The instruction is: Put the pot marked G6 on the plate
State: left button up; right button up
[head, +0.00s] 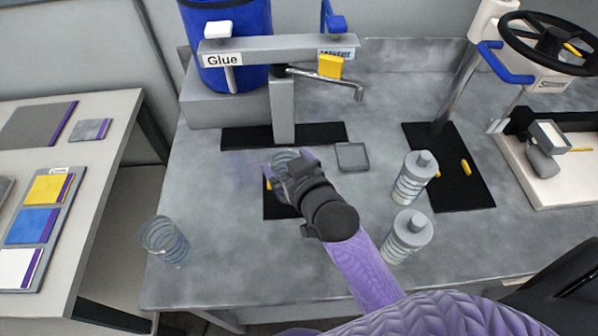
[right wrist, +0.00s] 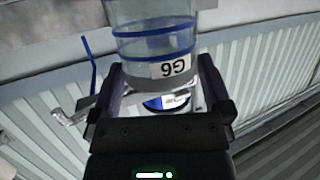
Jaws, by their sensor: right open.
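The clear pot marked G6 (right wrist: 150,42) has blue bands and a white label, which appears upside down in the right wrist view. In the head view its rim (head: 286,156) shows at my right gripper (head: 279,170), partly hidden by it. My right gripper is open, with its fingers (right wrist: 163,82) on either side of the pot's lower part; I cannot tell whether they touch it. A small grey square plate (head: 352,156) lies on the bench to the right of the gripper. My left gripper is not in view.
Another clear pot (head: 165,241) stands at the bench's front left, its marking unreadable. Two capped bottles (head: 415,178) (head: 406,237) stand right of my arm. A grey post with a Glue sign (head: 222,60) and a spout (head: 358,92) stands behind. A black mat (head: 275,208) lies below the gripper.

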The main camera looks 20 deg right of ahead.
jog(key=p+v, duration=0.2)
jog(key=v, duration=0.9)
jog(key=shift+s, duration=0.1)
